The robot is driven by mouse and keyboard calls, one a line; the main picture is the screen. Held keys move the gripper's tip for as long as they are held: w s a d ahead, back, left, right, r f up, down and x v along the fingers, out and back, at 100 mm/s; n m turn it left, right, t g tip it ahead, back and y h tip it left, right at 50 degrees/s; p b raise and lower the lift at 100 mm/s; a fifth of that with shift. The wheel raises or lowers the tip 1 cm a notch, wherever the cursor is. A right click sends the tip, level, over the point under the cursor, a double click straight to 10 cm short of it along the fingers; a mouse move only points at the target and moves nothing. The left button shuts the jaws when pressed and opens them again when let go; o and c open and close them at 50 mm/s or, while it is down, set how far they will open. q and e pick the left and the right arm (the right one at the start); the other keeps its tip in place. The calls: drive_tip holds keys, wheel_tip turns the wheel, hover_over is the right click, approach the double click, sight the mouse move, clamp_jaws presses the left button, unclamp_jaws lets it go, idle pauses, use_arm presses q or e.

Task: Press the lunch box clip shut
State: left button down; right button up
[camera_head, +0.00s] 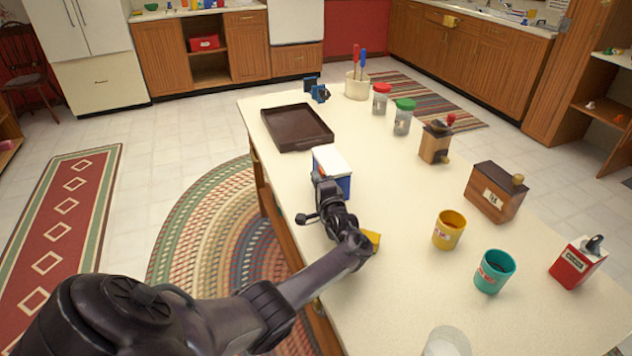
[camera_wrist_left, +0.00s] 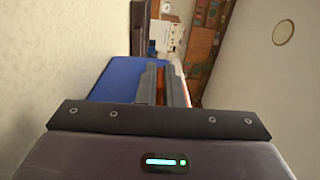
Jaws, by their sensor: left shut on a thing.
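The lunch box (camera_head: 335,163) has a blue body and a white lid and stands near the table's left edge. In the left wrist view its blue body (camera_wrist_left: 115,80) lies just ahead of the fingers. My left gripper (camera_head: 321,183) is at the box's near side, partly hidden by its own wrist. In the left wrist view its two grey fingers (camera_wrist_left: 163,76) are close together with the orange clip (camera_wrist_left: 173,84) showing between them. The clip is mostly hidden, so its exact position is unclear. My right gripper is not in view.
A dark tray (camera_head: 297,147) lies beyond the box. A grinder (camera_head: 435,143), a wooden box (camera_head: 496,197), a yellow mug (camera_head: 448,234), a teal mug (camera_head: 494,275) and a red tin (camera_head: 578,264) stand to the right. A yellow thing (camera_head: 373,239) is partly hidden by my arm.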

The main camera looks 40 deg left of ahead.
use_arm(q)
drive_tip(key=c, duration=1.6)
unclamp_jaws()
drive_tip(key=shift+o, duration=0.2)
drive_tip(key=p+v, duration=0.1)
drive_tip(key=v, duration=0.6)
drive_tip(key=shift+s+d, duration=0.15)
drive_tip(key=shift+d, duration=0.15)
drive_tip(key=shift+f, duration=0.1)
